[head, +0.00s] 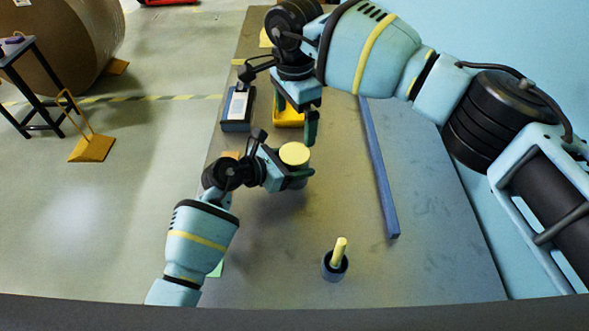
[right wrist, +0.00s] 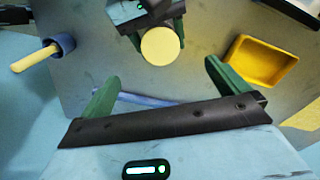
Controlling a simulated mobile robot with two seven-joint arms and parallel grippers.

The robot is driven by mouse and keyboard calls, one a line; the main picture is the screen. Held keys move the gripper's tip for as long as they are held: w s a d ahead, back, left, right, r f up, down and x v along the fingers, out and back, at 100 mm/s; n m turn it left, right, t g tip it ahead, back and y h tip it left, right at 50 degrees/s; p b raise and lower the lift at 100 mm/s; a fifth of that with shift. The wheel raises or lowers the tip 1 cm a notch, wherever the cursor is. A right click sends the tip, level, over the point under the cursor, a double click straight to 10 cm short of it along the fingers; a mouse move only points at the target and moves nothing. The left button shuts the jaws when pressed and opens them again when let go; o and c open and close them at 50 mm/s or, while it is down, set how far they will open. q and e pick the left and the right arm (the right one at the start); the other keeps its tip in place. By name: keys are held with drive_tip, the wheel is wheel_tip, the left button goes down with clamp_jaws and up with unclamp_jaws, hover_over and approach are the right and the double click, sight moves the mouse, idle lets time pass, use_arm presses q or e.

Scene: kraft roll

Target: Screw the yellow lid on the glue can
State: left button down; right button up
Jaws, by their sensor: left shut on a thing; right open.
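The yellow lid (head: 294,153) is a pale round disc lying flat on top of the glue can, at my left gripper (head: 296,178). The lid also shows in the right wrist view (right wrist: 160,45), at the top centre. My left gripper is shut on the glue can, whose body is mostly hidden under the lid and behind the fingers. I cannot tell how tightly the lid sits. My right gripper (right wrist: 161,84) is open and empty, with green fingers wide apart. In the head view it is above and behind the lid, apart from it.
A yellow tray (right wrist: 266,64) stands behind the can. A dark cup (head: 335,268) with a pale yellow stick stands near the front of the table. A long blue bar (head: 380,180) lies to the right. A dark box with a white label (head: 237,107) is at the left edge.

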wheel_tip(320, 180, up, 7)
idle(0.3)
use_arm(q)
drive_tip(key=shift+c, duration=1.2)
unclamp_jaws()
drive_tip(key=shift+s+a+r, duration=0.15)
drive_tip(key=shift+s+a, duration=0.05)
drive_tip(key=shift+a, duration=0.25)
drive_tip(key=shift+p+v, duration=0.3)
drive_tip(key=shift+v, duration=3.15)
use_arm(e)
drive_tip(key=shift+r, duration=0.85)
use_arm(q)
drive_tip(key=shift+d, duration=0.1)
